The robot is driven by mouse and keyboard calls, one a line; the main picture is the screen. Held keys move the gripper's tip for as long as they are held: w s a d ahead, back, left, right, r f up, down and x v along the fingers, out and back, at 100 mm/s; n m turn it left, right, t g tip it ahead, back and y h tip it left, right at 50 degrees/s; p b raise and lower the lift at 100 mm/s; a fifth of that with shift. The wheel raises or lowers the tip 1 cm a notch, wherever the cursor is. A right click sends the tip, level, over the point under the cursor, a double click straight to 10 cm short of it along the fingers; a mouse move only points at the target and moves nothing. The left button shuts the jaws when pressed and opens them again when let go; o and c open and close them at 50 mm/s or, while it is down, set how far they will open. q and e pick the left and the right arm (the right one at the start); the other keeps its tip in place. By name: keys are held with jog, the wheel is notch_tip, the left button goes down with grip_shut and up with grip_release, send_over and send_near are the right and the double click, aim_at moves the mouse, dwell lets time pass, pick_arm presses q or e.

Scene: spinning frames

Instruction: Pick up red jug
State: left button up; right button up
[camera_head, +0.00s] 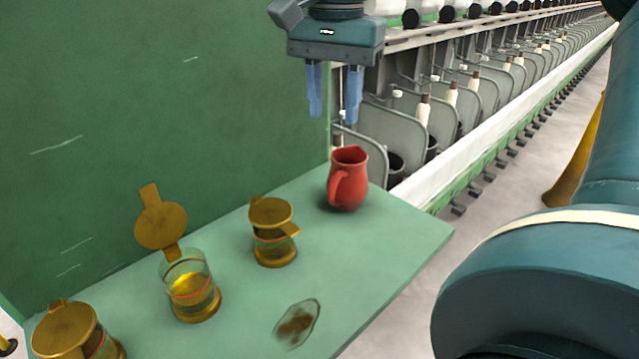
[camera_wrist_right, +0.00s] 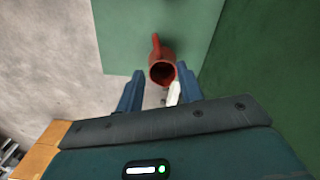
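The red jug (camera_head: 347,180) stands upright near the far right end of the green shelf, its handle toward the lower left. My right gripper (camera_head: 333,112) is above the jug with its blue fingers pointing down, apart and empty. In the right wrist view, the jug (camera_wrist_right: 162,66) shows from above with its dark opening and handle, beyond the two open fingertips (camera_wrist_right: 158,78). The fingers do not touch the jug. My left gripper is not in either view.
The green shelf (camera_head: 400,240) also holds three brass-lidded glass cups, one with its lid raised (camera_head: 190,287), another nearer the jug (camera_head: 273,232). A brown stain (camera_head: 297,324) lies in front. A green wall (camera_head: 150,90) rises behind. Spinning machinery (camera_head: 450,100) stands at right.

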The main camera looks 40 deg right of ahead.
aim_at(335, 179)
notch_tip(335, 179, down, 8)
jog(key=shift+s+f+p, duration=0.2)
jog(key=shift+f, duration=1.1)
jog(key=shift+s+f+p, duration=0.15)
jog(key=shift+f+p, duration=0.05)
jog(key=shift+f, duration=1.1)
jog(key=shift+c, duration=0.5)
grip_shut()
